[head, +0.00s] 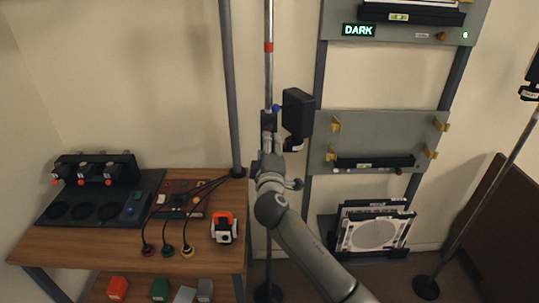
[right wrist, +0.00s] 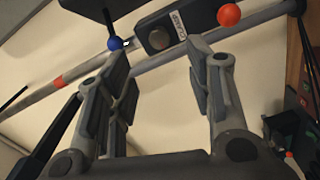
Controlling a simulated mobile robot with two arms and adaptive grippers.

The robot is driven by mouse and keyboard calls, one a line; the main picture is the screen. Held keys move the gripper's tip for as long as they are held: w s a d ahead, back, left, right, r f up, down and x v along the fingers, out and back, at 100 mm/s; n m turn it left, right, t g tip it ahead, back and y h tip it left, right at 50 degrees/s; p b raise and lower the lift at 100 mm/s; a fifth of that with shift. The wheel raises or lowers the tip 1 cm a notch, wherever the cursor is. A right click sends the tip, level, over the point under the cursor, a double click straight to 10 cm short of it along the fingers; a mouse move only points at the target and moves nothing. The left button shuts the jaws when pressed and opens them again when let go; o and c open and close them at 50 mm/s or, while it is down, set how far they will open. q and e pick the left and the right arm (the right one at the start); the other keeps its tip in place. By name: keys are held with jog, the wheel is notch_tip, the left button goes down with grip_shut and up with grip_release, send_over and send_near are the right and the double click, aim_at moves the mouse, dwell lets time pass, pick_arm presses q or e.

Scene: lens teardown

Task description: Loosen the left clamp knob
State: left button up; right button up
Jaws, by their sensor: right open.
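The clamp (right wrist: 163,36), a dark block labelled CLAMP, sits on a metal pole with a red band. In the right wrist view a blue knob (right wrist: 115,43) is on its left and a red-orange knob (right wrist: 229,14) on its right. In the head view the clamp (head: 268,121) shows with the blue knob (head: 276,108) beside a black box (head: 297,112). My right gripper (right wrist: 165,78) is open, its fingers apart and empty, pointing towards the clamp. In the head view it (head: 269,146) is just below the clamp, partly merged with the pole. My left gripper is not in view.
A wooden bench (head: 130,246) at left holds a black machine, coloured plugs with cables and a small orange-white device (head: 224,227). A grey rack (head: 380,132) with shelves and a DARK sign (head: 359,30) stands at right. A thicker grey post (head: 230,90) is left of the pole.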

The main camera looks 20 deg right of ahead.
jog(key=shift+v, duration=1.55)
jog(key=shift+f, duration=0.15)
notch_tip(320, 180, down, 23)
jog(key=s+g+y+b, duration=0.1)
jog(key=s+g+y, duration=0.1)
jog(key=g, duration=0.2)
jog(key=s+f+m+g+y, duration=0.15)
jog(key=s+f, duration=0.25)
jog(key=f, duration=0.4)
jog(key=s+d+f+g+b, duration=0.1)
jog(key=s+f+g, duration=0.1)
jog(key=s+f, duration=0.35)
jog(key=s+f+m+g, duration=0.1)
jog(key=s+f, duration=0.2)
jog(key=f, duration=0.6)
jog(key=s+d+f+m+g+y+b, duration=0.1)
jog(key=s+d+f+m+g, duration=0.2)
jog(key=s+f, duration=1.55)
jog(key=s+f+m+g, duration=0.2)
jog(key=s+f, duration=0.1)
jog(key=s, duration=1)
jog(key=s+f+m+g, duration=0.2)
jog(key=s+f+g, duration=0.1)
jog(key=s, duration=0.9)
jog(key=shift+s+b, duration=0.4)
jog(key=shift+b, duration=0.05)
